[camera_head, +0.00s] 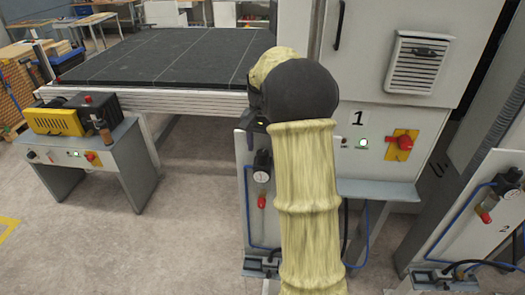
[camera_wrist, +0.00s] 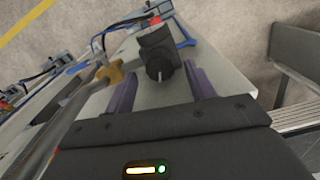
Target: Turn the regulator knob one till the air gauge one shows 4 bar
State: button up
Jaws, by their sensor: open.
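A regulator assembly (camera_head: 262,160) marked 1 stands on a grey panel just left of my arm in the head view. Its black knob (camera_wrist: 157,63) shows in the wrist view with a pale line on its end, between the two purple fingers of my open gripper (camera_wrist: 160,72). I cannot tell whether the fingers touch it. A small pale round gauge (camera_head: 261,177) sits below the knob in the head view; its needle is too small to read. In the head view my arm hides most of my gripper.
A red part (camera_head: 261,201) is below the gauge. Station 2 (camera_head: 504,227) is at right. A cabinet (camera_head: 385,50) and a dark table (camera_head: 165,55) are behind.

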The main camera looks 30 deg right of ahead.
aim_at(262, 152)
jog(key=shift+f, duration=1.55)
jog(key=c, duration=1)
jog(key=shift+o, duration=0.2)
jog(key=shift+p, duration=0.3)
jog(key=shift+n+p, duration=0.3)
jog(key=shift+n, duration=2)
jog(key=o, duration=1)
jog(key=shift+c, duration=0.2)
